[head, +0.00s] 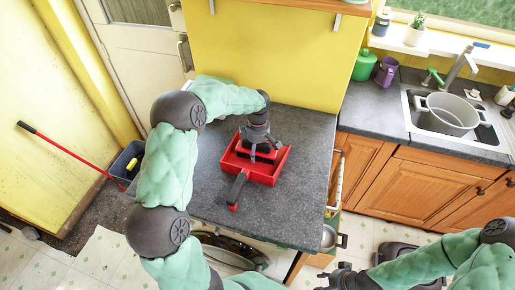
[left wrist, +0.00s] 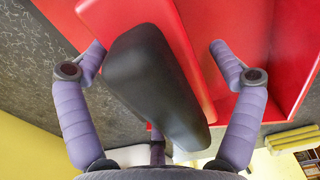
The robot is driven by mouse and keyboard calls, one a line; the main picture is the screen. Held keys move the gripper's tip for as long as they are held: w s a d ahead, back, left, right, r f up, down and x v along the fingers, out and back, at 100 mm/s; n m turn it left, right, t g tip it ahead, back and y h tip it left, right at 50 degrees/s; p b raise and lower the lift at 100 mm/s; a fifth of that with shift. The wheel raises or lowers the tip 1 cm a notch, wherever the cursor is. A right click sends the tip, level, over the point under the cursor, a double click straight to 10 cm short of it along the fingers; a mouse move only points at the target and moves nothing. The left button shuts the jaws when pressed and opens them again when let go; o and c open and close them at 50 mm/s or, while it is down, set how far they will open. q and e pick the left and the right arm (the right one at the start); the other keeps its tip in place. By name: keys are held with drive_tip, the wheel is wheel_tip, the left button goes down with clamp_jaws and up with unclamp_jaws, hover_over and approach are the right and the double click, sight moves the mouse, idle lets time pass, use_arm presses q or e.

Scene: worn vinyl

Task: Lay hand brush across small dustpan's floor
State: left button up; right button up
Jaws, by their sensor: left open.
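The small red dustpan (head: 270,177) lies on the dark worktop, with a dark, red-tipped handle sticking out towards the front. The left wrist view shows its red floor and side wall (left wrist: 288,60). The hand brush (left wrist: 150,85), a black part against a red body, is between the spread fingers of my left gripper (left wrist: 155,75) and seems to lie in the pan. The fingers stand apart from its black part. In the head view my left gripper (head: 258,146) is low over the pan, hiding most of the brush. My right gripper (head: 345,277) is at the bottom, away from the worktop; its fingers are unclear.
The worktop (head: 295,220) around the dustpan is clear. A yellow wall stands behind it. At the right are a sink with a pot (head: 448,115), a green canister (head: 364,66) and a purple mug (head: 386,71). A red-handled mop and bucket (head: 127,160) stand at the left.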

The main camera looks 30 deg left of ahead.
use_arm(q)
drive_tip(key=shift+r, duration=0.1)
drive_tip(key=shift+r, duration=0.35)
wheel_tip(320, 180, up, 11)
drive_tip(key=shift+r+p, duration=0.2)
drive_tip(key=shift+p, duration=0.85)
